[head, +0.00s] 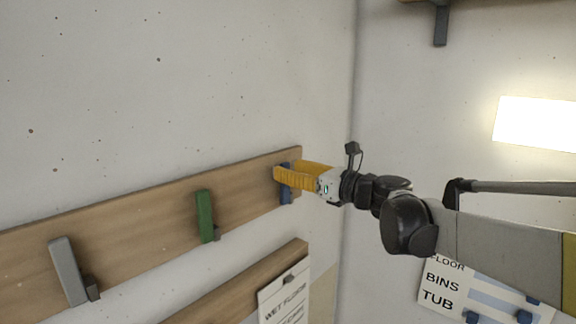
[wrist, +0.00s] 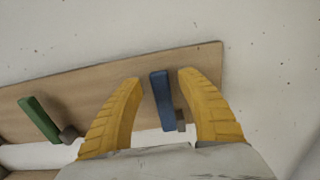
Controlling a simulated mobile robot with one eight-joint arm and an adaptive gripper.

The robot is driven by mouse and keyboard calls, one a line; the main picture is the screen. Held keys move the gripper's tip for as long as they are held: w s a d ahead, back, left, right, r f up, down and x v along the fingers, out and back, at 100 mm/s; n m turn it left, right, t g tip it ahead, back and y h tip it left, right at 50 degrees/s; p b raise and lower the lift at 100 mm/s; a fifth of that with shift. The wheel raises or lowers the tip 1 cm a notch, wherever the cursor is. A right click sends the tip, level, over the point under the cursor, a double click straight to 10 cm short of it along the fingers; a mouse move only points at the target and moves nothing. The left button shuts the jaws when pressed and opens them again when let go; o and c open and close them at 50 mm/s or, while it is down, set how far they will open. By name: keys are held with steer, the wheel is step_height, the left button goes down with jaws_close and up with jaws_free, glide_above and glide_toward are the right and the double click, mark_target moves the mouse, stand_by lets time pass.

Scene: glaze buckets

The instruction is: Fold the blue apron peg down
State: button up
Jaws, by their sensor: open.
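The blue apron peg (wrist: 161,100) is mounted near the right end of a wooden rail (wrist: 80,88). In the wrist view it stands flat-looking along the rail, between my two yellow fingers, with a small grey-brown block at its lower right. My gripper (wrist: 160,78) is open, with one finger on each side of the peg and a visible gap to both. In the head view my gripper (head: 277,173) covers the middle of the blue peg (head: 286,196); its top and lower end show. Whether a finger touches it cannot be told there.
A green peg (head: 205,216) and a grey peg (head: 67,270) are on the same rail (head: 150,220) to the left. A lower board (head: 230,289) carries a paper sign (head: 285,302). A wall corner is just right of the rail. The wall above is bare.

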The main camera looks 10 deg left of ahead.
steer(key=shift+x, duration=0.85)
jaws_close()
steer(key=shift+d, duration=0.1)
